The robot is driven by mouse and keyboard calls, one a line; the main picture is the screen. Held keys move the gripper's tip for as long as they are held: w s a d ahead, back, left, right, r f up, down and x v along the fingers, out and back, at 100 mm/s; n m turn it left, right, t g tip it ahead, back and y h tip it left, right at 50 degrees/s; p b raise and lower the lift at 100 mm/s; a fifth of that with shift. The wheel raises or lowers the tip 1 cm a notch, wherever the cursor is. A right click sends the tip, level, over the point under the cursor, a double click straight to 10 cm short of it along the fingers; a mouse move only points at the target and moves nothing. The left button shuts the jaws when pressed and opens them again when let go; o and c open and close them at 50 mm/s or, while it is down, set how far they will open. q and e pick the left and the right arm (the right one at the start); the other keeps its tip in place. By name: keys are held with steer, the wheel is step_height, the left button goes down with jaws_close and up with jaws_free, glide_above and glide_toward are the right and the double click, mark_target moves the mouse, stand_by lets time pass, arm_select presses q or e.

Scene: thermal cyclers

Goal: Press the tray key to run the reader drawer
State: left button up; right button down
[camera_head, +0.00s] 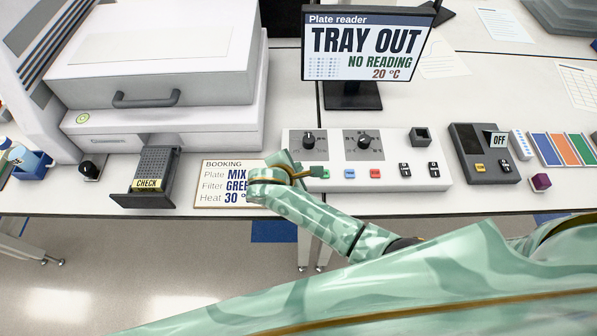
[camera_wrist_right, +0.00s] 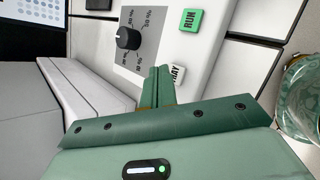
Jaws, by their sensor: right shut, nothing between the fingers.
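My right gripper (camera_head: 318,171) is shut and empty, low over the left end of the white control panel (camera_head: 436,150). In the right wrist view its shut fingertips (camera_wrist_right: 163,70) are beside the white TRAY key (camera_wrist_right: 179,73), partly covering it; I cannot tell whether they touch it. The TRAY key is hidden behind the gripper in the head view. The green RUN key (camera_wrist_right: 190,21) is beside it. The screen (camera_head: 366,45) reads TRAY OUT, NO READING. My left gripper is not in view.
The panel has two black knobs (camera_head: 309,139), a red key (camera_head: 376,174) and other keys. A booking card (camera_head: 215,172) lies between the drawer and the panel, partly under my right arm. A dark box with an OFF sign (camera_head: 484,153) stands right of the panel.

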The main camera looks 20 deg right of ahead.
steer(key=shift+f, duration=0.2)
stand_by(0.6)
steer(key=shift+f, duration=0.2)
